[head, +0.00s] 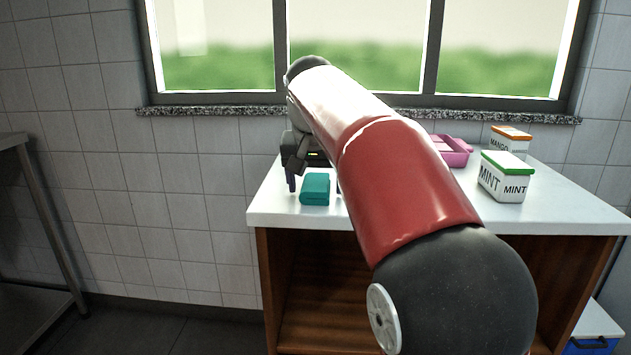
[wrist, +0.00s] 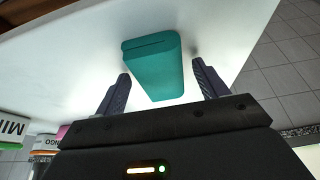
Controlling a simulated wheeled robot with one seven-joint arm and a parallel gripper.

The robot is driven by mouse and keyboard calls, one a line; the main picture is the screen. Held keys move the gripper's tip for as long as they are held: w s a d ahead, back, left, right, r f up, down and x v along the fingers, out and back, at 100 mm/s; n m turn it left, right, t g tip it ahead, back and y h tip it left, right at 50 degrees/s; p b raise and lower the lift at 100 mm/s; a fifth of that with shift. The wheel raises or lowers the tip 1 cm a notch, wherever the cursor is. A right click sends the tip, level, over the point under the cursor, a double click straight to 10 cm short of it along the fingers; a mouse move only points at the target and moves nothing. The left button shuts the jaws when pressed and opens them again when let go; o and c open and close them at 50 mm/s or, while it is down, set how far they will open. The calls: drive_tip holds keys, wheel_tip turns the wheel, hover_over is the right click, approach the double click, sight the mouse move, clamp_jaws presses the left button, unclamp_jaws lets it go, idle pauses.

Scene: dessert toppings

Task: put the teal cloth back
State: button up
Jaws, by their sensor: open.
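The teal cloth (head: 315,189) is a folded block lying on the white counter near its left front edge. In the wrist view the teal cloth (wrist: 155,62) lies in front of my gripper (wrist: 160,80), with its near end between the two fingers. A gap shows on each side, and the fingers do not touch it. My gripper (head: 312,190) is open and empty at the counter's left end in the head view. My red arm hides part of the counter behind and to the right of it.
On the white counter (head: 580,215) stand a green-topped MINT box (head: 506,178), an orange-topped MANGO box (head: 511,138) and a pink tray (head: 452,152), partly hidden by my arm. A blue and white box (head: 597,335) is low at the right. A metal table (head: 35,280) stands at the left.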

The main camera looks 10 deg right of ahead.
drive_tip(key=shift+r, duration=0.1)
drive_tip(key=p+v, duration=0.3)
drive_tip(key=v, duration=0.9)
drive_tip(key=s+d+f+n+t+y, duration=0.1)
drive_tip(key=s+f+n, duration=0.2)
drive_tip(key=s+f, duration=2.1)
wheel_tip(320, 180, down, 3)
drive_tip(key=shift+d+r+n, duration=0.15)
drive_tip(key=shift+d+n, duration=0.15)
